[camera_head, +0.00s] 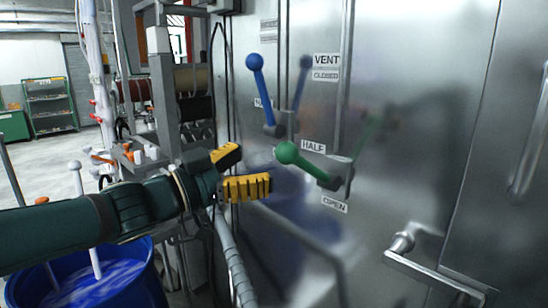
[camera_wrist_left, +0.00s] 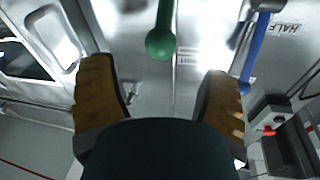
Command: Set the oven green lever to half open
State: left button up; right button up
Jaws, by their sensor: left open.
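The oven's green lever (camera_head: 288,153) has a round green knob and a pivot on the steel oven front. It sticks out to the upper left, just below the HALF label (camera_head: 313,146). The OPEN label (camera_head: 334,204) is below its pivot. My left gripper (camera_head: 254,168) has yellow ribbed fingers spread open, with nothing between them. It is just left of the knob, apart from it in the head view. In the left wrist view the green knob (camera_wrist_left: 160,43) shows between and beyond the two open fingers. My right gripper is not in view.
A blue lever (camera_head: 261,88) stands above the green one, near the VENT label (camera_head: 327,60). A door handle (camera_head: 430,270) sticks out at the lower right. A blue tub (camera_head: 150,285) stands at the lower left beneath my left arm. Spool machinery (camera_head: 190,100) stands behind the arm.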

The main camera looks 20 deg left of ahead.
pick_arm(q)
jog(key=shift+v, duration=2.15)
jog(key=w+d+f+n+g+y, duration=0.1)
jog(key=w+d+f+n+y, duration=0.2)
jog(key=w+f, duration=0.8)
jog(key=w+d+f+n+g+y, duration=0.1)
jog(key=d+f+n+g, duration=0.15)
jog(key=f, duration=0.75)
jog(key=d+f+n+g+y, duration=0.1)
jog(key=d+f+n+g, duration=0.15)
jog(key=f, duration=0.85)
jog(key=s+d+f+g, duration=0.2)
jog(key=s+f+g, duration=0.1)
jog(key=s+f, duration=0.3)
jog(key=s+d+f+n+g, duration=0.1)
jog(key=s+d+f+g, duration=0.2)
jog(key=f, duration=0.8)
jog(key=s+d+f+n+g+y, duration=0.1)
jog(key=s+d+f+g, duration=0.2)
jog(key=s+f, duration=0.5)
jog(key=shift+s+d+f, duration=0.2)
jog(key=shift+s+f, duration=0.1)
jog(key=shift+f, duration=0.35)
